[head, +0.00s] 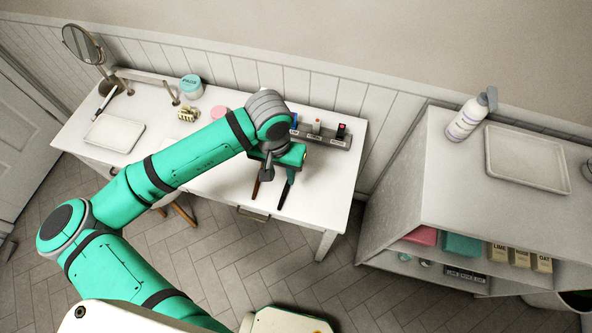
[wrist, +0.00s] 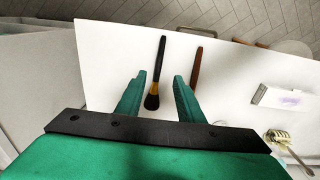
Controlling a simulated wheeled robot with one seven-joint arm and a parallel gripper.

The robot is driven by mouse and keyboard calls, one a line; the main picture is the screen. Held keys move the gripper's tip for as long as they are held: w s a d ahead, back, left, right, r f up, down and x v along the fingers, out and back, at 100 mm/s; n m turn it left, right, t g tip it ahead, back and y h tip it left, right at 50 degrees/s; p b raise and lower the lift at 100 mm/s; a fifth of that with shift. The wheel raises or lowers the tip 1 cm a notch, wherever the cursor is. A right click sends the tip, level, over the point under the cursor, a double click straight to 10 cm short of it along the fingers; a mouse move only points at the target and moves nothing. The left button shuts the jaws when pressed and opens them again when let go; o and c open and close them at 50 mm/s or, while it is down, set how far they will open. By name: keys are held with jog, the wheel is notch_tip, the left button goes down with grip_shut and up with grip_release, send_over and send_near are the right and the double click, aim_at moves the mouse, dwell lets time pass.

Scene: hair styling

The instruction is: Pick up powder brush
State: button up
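The powder brush (wrist: 157,73) lies on the white table, with a black handle, a gold band and dark bristles. In the wrist view it shows between the two green fingers of my gripper (wrist: 159,75), bristles nearer the palm. My gripper is open and nothing is held. I cannot tell how high the fingers are above the table. In the head view my gripper (head: 279,177) is over the right part of the table. The brush's black handle (head: 284,195) sticks out beyond it; its bristles are hidden there.
A thin brown stick-like item (wrist: 197,66) lies just right of the brush, outside the right finger. A white tray (head: 115,135), mirror (head: 83,45), teal jar (head: 191,86) and gold clip (head: 187,114) are further left.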

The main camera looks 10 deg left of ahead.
aim_at(286, 190)
jog(key=f, duration=1)
jog(key=shift+w+d, duration=0.25)
jog(key=shift+d, duration=0.1)
jog(key=shift+r, duration=0.1)
grip_shut()
